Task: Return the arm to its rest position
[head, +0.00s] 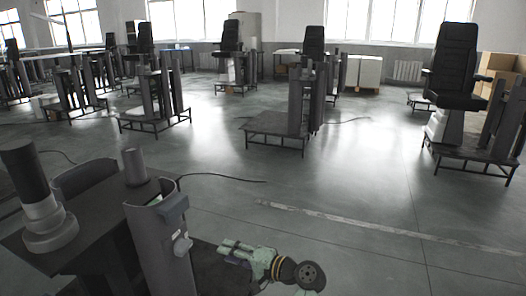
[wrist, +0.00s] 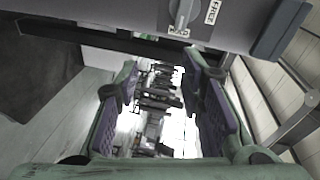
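My gripper (head: 226,248) is green and shows at the bottom middle of the head view, low beside a grey lift column (head: 160,240). Its fingers point left, towards the column. In the wrist view my gripper (wrist: 160,78) has two green fingers with purple pads standing well apart. Nothing shows held between them; the distant room shows through the gap. A grey housing with labels (wrist: 190,15) spans the top of the wrist view, close to the fingers. I cannot tell whether it touches them.
A dark table (head: 95,225) with a black and grey cylinder (head: 42,205) stands at the left, near the column. Other lift stands (head: 275,130) and black chairs (head: 455,70) stand farther back. The floor (head: 340,205) at the middle and right is clear.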

